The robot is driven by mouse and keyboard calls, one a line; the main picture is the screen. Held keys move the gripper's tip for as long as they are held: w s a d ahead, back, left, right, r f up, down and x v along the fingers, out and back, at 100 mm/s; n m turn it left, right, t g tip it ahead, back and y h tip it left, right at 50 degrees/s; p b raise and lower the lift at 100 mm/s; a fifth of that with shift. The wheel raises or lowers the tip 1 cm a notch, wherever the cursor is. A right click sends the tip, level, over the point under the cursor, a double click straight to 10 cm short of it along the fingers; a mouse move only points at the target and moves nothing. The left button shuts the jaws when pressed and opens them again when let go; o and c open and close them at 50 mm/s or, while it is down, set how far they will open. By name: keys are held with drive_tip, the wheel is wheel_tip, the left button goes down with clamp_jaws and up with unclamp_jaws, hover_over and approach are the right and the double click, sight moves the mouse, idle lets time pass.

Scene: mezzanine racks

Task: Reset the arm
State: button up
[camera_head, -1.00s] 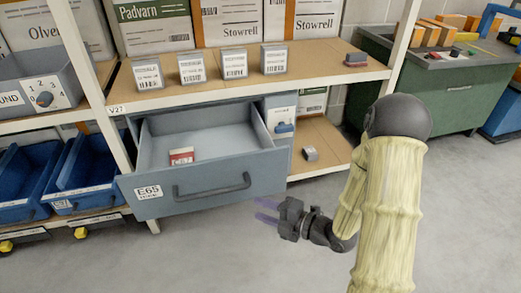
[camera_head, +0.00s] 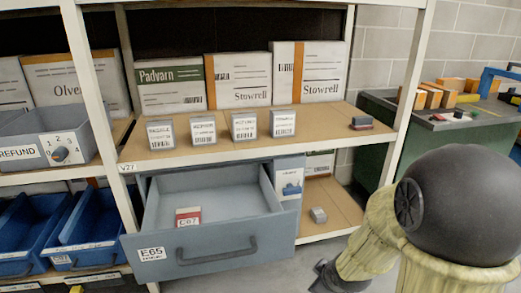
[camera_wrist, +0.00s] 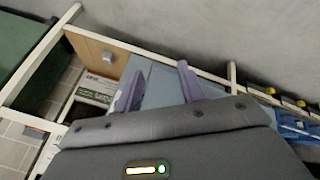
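My arm (camera_head: 365,245) comes in from the lower right in the head view, its big dark joint close to the camera. My gripper's fingers are cut off or hidden at the bottom of that view. In the wrist view my gripper (camera_wrist: 158,80) has its two purple fingers spread apart with nothing held between them. The grey-blue drawer E65 (camera_head: 215,248) is pulled out of the rack, and a small red and white box (camera_head: 188,216) lies inside it. The drawer also shows behind the fingers in the wrist view (camera_wrist: 163,88).
A small grey item (camera_head: 318,215) lies on the lower shelf. Blue bins (camera_head: 98,232) stand at left, a green bench (camera_head: 440,125) at right. Floor shows between rack and bench.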

drive_tip(key=s+r+m+g+p, duration=0.1)
drive_tip(key=s+r+m+g, duration=0.3)
drive_tip(key=s+m, duration=0.45)
wheel_tip(320, 180, up, 37)
drive_tip(key=p, duration=3.7)
drive_tip(key=shift+w+a+r+t, duration=0.15)
drive_tip(key=shift+w+a+t, duration=0.05)
drive_tip(key=shift+a+t, duration=0.1)
